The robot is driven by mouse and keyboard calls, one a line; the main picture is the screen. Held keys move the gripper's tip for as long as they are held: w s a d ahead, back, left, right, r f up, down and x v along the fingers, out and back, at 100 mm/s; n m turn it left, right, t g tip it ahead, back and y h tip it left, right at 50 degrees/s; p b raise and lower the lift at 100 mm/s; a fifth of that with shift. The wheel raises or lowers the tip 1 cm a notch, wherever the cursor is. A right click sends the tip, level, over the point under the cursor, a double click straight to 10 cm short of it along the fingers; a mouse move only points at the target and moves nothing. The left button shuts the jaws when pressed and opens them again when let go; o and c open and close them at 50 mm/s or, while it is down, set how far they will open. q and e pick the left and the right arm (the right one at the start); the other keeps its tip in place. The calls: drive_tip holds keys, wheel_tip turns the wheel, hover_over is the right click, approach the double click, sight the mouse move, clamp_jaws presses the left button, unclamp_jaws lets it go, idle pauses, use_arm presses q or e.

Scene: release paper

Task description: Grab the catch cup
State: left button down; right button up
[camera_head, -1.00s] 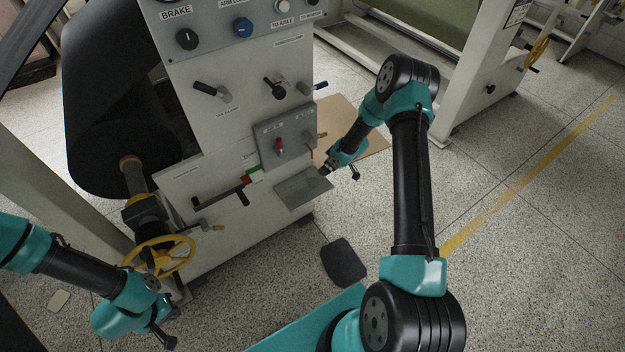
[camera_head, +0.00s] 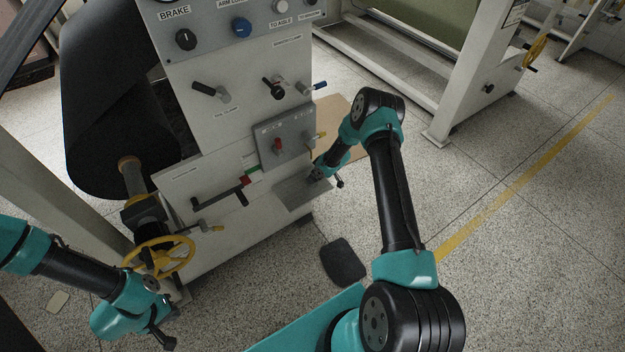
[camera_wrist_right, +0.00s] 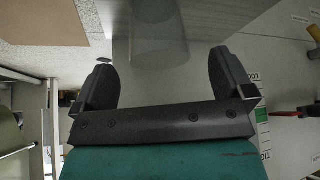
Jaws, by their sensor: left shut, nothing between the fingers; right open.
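A pale, see-through cup-like shape (camera_wrist_right: 158,35), which I take to be the catch cup, shows in the right wrist view. It lies ahead of and between the two spread fingers of my right gripper (camera_wrist_right: 164,78), and I see no finger touching it. In the head view I cannot make out the cup. There, my right gripper (camera_head: 311,177) is low over the grey tray (camera_head: 290,200) at the machine's lower front. My left gripper (camera_head: 166,338) is shut and empty at the lower left, below the yellow handwheel.
The machine panel (camera_head: 225,135) with knobs and levers rises behind the tray. A yellow handwheel (camera_head: 160,257) is close to my left arm. A dark pad (camera_head: 343,262) lies on the floor. Open floor spreads to the right.

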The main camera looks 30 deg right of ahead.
drive_tip(key=shift+x, duration=2.6)
drive_tip(key=c, duration=1)
drive_tip(key=shift+c, duration=0.2)
drive_tip(key=shift+d+r, duration=0.1)
drive_tip(key=shift+r, duration=0.25)
drive_tip(key=s+d, duration=0.4)
drive_tip(key=s, duration=0.4)
drive_tip(key=s+d, duration=0.4)
drive_tip(key=s, duration=0.4)
